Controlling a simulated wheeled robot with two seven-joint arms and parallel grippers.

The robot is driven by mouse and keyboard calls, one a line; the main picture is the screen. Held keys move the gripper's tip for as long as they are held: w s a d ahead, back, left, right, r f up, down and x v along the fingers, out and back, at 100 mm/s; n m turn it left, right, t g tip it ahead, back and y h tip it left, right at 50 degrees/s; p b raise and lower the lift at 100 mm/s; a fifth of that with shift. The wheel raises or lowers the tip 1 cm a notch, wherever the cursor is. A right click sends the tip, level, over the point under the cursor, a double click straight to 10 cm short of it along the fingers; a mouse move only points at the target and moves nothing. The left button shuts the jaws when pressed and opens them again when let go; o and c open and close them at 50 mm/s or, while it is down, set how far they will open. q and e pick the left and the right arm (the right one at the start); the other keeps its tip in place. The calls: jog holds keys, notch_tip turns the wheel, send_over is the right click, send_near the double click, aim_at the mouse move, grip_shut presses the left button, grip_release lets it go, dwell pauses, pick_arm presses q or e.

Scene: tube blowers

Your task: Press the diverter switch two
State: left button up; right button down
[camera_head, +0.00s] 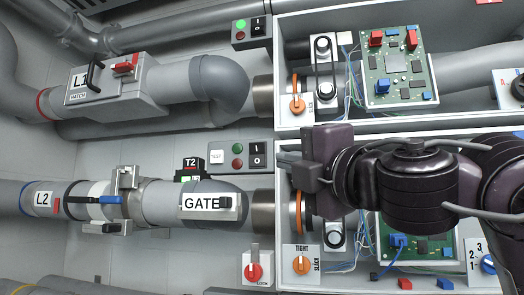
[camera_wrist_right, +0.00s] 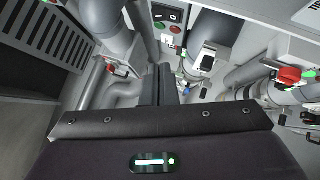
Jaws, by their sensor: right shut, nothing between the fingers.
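No label in view reads "diverter". In the lower row of the head view, a grey box with red and green lamps and a black I/O rocker switch (camera_head: 256,153) stands above the GATE pipe. A small dark box marked T2 (camera_head: 191,165) sits to its left. My right gripper (camera_head: 286,164) is shut and empty, its fingers pointing left, just right of and below the rocker switch in the picture. I cannot tell if it touches anything. In the wrist view its dark fingers (camera_wrist_right: 158,84) are together. My left gripper is not in view.
A similar I/O switch box (camera_head: 251,32) is higher up, by the L1 pipe. A red lock knob (camera_head: 254,271) is below. A dial marked 1, 2, 3 (camera_head: 487,263) is at lower right. Open cabinets with circuit boards (camera_head: 397,67) stand behind my right arm.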

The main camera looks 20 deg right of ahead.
jog(key=p, duration=0.6)
send_near(252, 148)
jog(key=w+a, duration=0.3)
jog(key=shift+w+d+r+p, duration=0.4)
jog(key=shift+w+d+p, duration=0.1)
jog(key=shift+w, duration=0.1)
jog(key=shift+w+d+r+p, duration=0.35)
jog(key=shift+w+d, duration=0.15)
jog(key=shift+w, duration=0.1)
jog(key=shift+a, duration=0.15)
